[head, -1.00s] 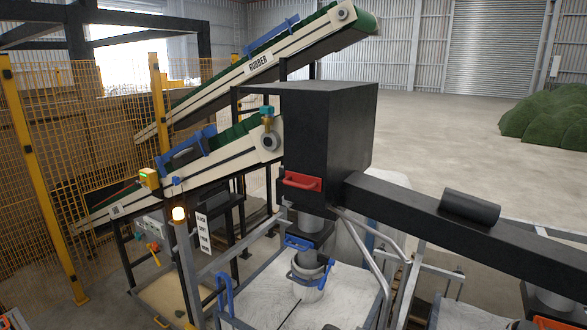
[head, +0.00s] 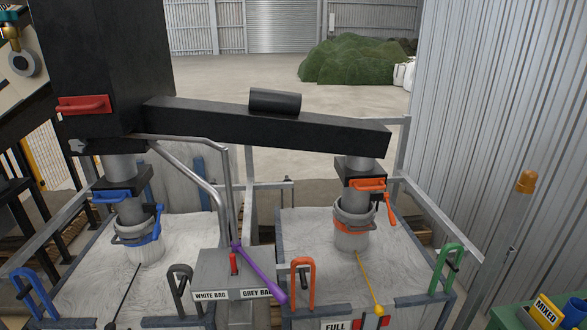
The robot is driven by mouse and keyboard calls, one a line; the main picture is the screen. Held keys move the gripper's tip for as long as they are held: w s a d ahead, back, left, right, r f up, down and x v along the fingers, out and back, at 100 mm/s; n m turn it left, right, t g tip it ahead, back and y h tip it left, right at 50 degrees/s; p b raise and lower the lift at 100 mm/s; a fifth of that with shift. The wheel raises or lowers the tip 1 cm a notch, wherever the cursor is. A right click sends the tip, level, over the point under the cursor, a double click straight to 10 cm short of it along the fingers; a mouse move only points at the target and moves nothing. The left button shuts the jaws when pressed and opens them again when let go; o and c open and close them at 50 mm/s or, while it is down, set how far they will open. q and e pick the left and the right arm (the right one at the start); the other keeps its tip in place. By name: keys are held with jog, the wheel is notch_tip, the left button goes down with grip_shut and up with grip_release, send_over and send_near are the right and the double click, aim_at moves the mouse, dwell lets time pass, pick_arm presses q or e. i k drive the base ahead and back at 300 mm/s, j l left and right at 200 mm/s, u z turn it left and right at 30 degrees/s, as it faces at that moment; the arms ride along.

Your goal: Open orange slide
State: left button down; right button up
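The orange slide (head: 367,184) is an orange handle on a dark box under the right end of the black overhead duct (head: 270,126). Below it a grey spout (head: 352,232) with an orange clamp ring hangs into the right white bag (head: 300,240). An orange lever (head: 389,209) hangs beside the spout. I cannot tell from this view how far the slide is in or out. Neither of my grippers is in view.
A blue slide (head: 112,196) sits over the left spout. A box with a purple lever (head: 258,273) stands between the two bag frames. Blue, black, orange and green hooks line the front rails. A ribbed wall (head: 490,130) closes the right side.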

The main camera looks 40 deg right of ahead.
aim_at(358, 185)
jog(key=z, duration=1.8)
